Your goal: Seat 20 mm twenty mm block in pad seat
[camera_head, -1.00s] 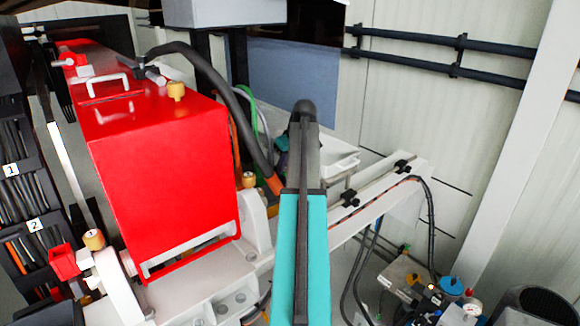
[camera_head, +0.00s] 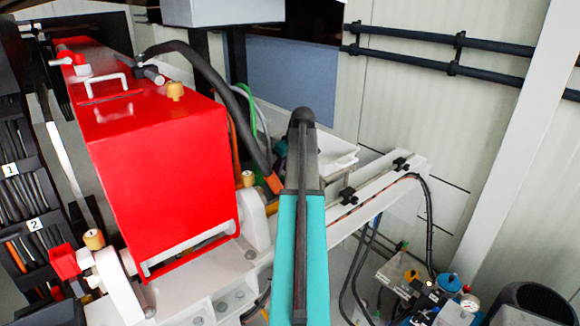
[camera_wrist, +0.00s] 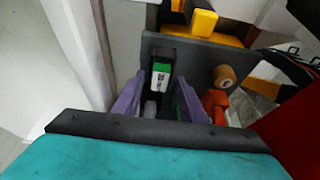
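In the wrist view, my gripper (camera_wrist: 160,88) has two purple fingers set apart. A small block with green, white and black faces (camera_wrist: 161,75) shows in line with the gap between them, with dark gaps on both sides. Its white face carries a dark mark too small to read. I cannot tell for sure that this is the 20 mm block. It appears against or in front of a dark grey plate (camera_wrist: 205,58). I cannot make out the pad seat. In the head view my teal arm hides the gripper and the block.
A yellow part (camera_wrist: 203,22) stands behind the plate; an orange-red fitting with a tan knob (camera_wrist: 222,76) is right of the fingers. In the head view, a large red housing (camera_head: 165,180) stands left of my arm, and a white beam (camera_head: 375,190) with cables runs right.

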